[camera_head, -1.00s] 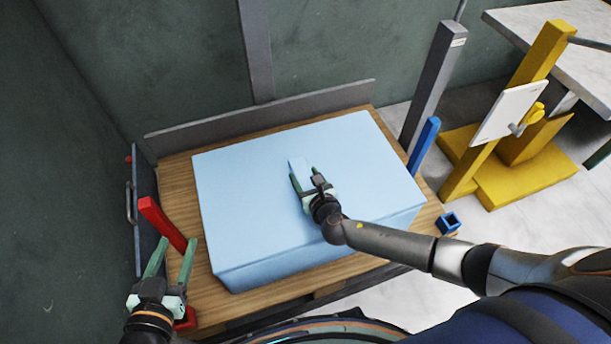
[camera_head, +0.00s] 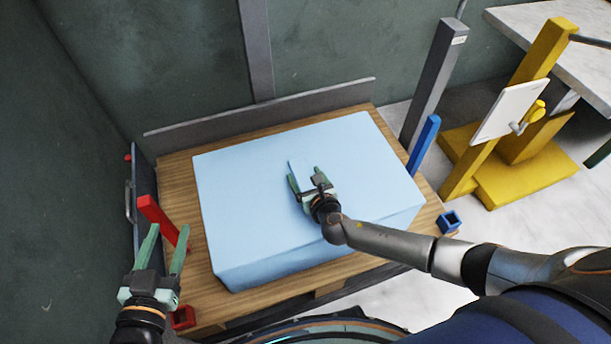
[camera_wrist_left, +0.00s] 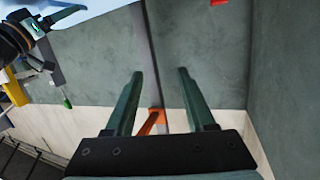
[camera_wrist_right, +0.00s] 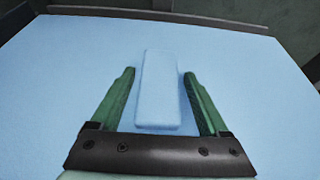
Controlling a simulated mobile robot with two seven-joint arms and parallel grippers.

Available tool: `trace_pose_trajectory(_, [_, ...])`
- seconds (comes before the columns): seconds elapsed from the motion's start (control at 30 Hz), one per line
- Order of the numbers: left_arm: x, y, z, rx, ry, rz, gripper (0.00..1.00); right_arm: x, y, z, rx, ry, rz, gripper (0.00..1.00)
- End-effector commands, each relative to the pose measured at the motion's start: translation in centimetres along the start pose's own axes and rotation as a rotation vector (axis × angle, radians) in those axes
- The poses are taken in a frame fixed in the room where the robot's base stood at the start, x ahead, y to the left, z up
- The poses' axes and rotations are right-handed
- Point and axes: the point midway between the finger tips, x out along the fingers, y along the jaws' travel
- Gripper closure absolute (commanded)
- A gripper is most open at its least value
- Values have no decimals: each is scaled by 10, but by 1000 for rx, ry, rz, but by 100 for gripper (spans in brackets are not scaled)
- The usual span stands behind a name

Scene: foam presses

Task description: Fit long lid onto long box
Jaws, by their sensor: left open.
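A large pale-blue block (camera_head: 250,180) sits on the wooden pallet-like top. A small pale-blue bar (camera_wrist_right: 158,90) stands up from its upper face like a handle. I cannot tell which parts are the long lid and the long box. My right gripper (camera_head: 304,175) is over the block; in the right wrist view its fingers (camera_wrist_right: 158,80) lie on either side of the bar, with small gaps showing, so it is open. My left gripper (camera_head: 166,240) is open and empty, off the block's left front corner; its fingers (camera_wrist_left: 158,80) also show in the left wrist view.
A red post (camera_head: 162,220) and a blue post (camera_head: 423,145) lean at the wooden top's left and right sides. A blue square socket (camera_head: 449,222) is at the right corner. A grey board (camera_head: 260,108) edges the back. A yellow stand (camera_head: 520,160) is on the right.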

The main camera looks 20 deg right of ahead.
Motion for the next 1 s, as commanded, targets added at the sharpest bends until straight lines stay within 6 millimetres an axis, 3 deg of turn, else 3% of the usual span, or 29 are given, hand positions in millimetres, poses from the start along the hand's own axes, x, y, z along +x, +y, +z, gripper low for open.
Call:
trace_pose_trajectory(0.13, [0, 0, 0, -2, -2, 0, 45, 0, 0, 0, 0, 0, 0, 3])
trace_pose_trajectory(0.53, [0, 1, 3, -12, -21, 1, 45, -5, 0, 0, 0, 2, 0, 3])
trace_pose_trajectory(1.0, [-33, 28, 110, -134, -453, 40, 45, -52, 0, 1, 0, 3, 0, 3])
